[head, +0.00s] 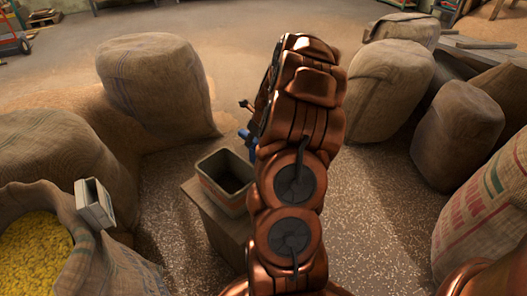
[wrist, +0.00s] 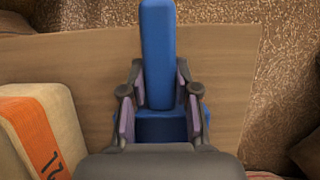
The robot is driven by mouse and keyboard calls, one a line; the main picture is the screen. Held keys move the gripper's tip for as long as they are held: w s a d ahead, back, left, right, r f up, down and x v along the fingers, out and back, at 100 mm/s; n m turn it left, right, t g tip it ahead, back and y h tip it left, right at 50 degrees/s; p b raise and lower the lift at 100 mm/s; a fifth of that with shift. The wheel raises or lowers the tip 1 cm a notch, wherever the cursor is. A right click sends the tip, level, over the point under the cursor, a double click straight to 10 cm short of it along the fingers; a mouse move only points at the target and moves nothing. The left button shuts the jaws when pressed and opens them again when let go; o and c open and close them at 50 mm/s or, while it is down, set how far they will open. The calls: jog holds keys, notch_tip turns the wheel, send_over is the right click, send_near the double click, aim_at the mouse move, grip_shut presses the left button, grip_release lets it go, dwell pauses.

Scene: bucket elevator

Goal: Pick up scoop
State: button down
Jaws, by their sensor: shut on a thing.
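The blue scoop (wrist: 158,50) stands between the fingers of my gripper (wrist: 160,95) in the wrist view. A long blue bar rises from a wider blue part lower down, and the finger pads press on it from both sides. My gripper is shut on it. Brown wooden surface shows behind and around it. In the head view only a small piece of blue (head: 254,150) shows at the left edge of my arm. My arm hides most of the scoop and gripper there, so I cannot tell how high the scoop is.
An open bin with an orange band (head: 223,193) stands on a wooden stand (head: 205,212); it also shows in the wrist view (wrist: 45,130). A small pale box (head: 94,204) sits at the rim of an open sack with yellow contents (head: 33,252). Full sacks (head: 155,85) crowd both sides.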

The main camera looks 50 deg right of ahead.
jog(key=shift+r+p, duration=0.75)
jog(key=shift+r, duration=0.9)
jog(key=shift+s+r, duration=0.15)
jog(key=shift+r, duration=0.1)
jog(key=s+a+p, duration=0.1)
jog(key=s+a, duration=0.2)
jog(key=s, duration=0.4)
jog(key=s+a+r+p, duration=0.1)
jog(key=s+a+p, duration=0.1)
jog(key=s+a, duration=0.2)
jog(key=s, duration=0.3)
jog(key=shift+a, duration=0.2)
jog(key=shift+r, duration=0.1)
jog(key=c, duration=1.4)
grip_release()
grip_shut()
